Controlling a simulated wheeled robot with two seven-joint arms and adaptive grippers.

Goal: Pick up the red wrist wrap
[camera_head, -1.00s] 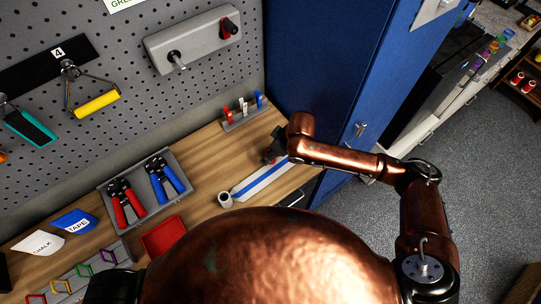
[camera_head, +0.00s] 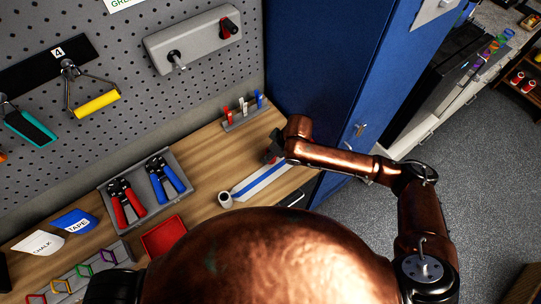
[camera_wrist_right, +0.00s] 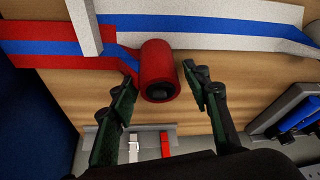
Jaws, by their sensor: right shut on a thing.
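The red wrist wrap is a red roll (camera_wrist_right: 160,68) with a dark core. Its flat red tail with a blue stripe (camera_wrist_right: 60,48) runs left over the bench in the right wrist view. My right gripper (camera_wrist_right: 160,75) is shut on the roll, one finger at each side. In the head view the right gripper (camera_head: 276,148) is low over the bench near the blue cabinet, and only a little red of the wrap (camera_head: 268,158) shows beside it. My left gripper is not in view.
A white wrap with a blue stripe (camera_head: 262,180) lies close by, with its white roll (camera_head: 225,198). A small grey rack (camera_head: 240,122) with clips stands behind the gripper. A blue cabinet (camera_head: 325,80) rises at the right. A tray (camera_head: 180,203) with red and blue handgrips lies left.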

